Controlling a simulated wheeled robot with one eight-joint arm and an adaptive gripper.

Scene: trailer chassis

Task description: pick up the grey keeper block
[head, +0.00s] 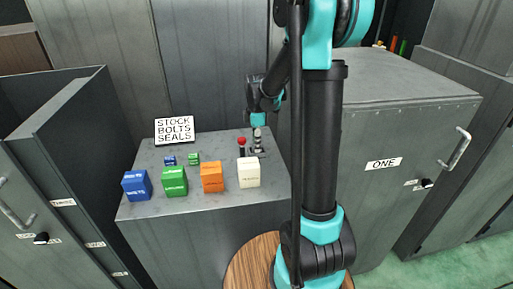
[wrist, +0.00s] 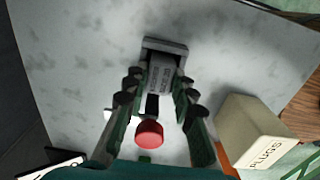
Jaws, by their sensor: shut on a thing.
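The grey keeper block (wrist: 163,72) is a small grey piece with dark lettering and a wider flange at its far end. In the wrist view it sits between the two fingers of my gripper (wrist: 158,92), which are shut on it. In the head view my gripper (head: 258,136) points down over the right back part of the grey cabinet top (head: 207,204). The block there is small and partly hidden by the fingers. I cannot tell whether it still touches the surface.
A red-capped piece (head: 241,143) stands close to my gripper's left. A white box (head: 248,172), an orange box (head: 212,177), a green box (head: 174,181) and a blue box (head: 137,186) line the front. A sign (head: 174,130) stands behind. A cabinet (head: 384,164) stands right.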

